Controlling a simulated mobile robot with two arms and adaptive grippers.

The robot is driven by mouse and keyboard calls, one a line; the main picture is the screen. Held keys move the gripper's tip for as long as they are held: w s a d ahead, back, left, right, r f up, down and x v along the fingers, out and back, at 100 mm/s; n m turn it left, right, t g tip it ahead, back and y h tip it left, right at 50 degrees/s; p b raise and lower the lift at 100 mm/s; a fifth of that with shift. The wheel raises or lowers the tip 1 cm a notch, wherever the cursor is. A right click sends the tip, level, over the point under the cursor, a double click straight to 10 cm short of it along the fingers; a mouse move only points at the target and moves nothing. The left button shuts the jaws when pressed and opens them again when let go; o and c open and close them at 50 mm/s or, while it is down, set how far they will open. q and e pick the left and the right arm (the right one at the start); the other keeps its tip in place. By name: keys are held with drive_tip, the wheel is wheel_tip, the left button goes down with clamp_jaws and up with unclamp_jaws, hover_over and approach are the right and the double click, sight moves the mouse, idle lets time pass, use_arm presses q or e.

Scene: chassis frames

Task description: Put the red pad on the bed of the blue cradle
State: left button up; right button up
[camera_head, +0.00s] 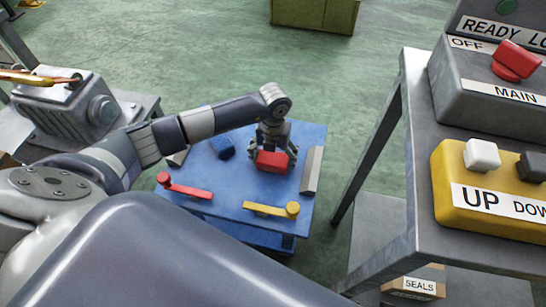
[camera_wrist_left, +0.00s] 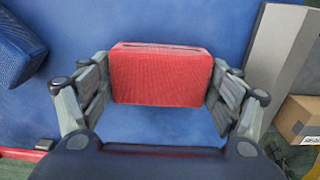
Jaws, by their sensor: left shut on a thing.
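The red pad (camera_head: 272,161) is between the fingers of my left gripper (camera_head: 270,154), over the right part of the blue cradle's bed (camera_head: 235,180). In the left wrist view the red pad (camera_wrist_left: 160,76) fills the space between the two fingers of the left gripper (camera_wrist_left: 162,90), which is shut on it. The blue bed (camera_wrist_left: 165,125) shows around and below the pad. I cannot tell whether the pad touches the bed. My right gripper is not in view.
A dark blue block (camera_head: 222,147) lies on the bed to the left. A grey bar (camera_head: 313,170) runs along the right edge. A red lever (camera_head: 185,188) and a yellow lever (camera_head: 270,209) sit at the front. A control stand (camera_head: 400,150) is at the right.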

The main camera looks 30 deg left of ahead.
sight(273, 158)
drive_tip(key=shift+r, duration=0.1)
use_arm(q)
drive_tip(key=o, duration=1)
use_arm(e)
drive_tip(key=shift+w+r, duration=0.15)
use_arm(q)
wheel_tip(273, 158, up, 12)
drive_tip(key=shift+r+p, duration=0.15)
drive_tip(key=shift+p, duration=0.7)
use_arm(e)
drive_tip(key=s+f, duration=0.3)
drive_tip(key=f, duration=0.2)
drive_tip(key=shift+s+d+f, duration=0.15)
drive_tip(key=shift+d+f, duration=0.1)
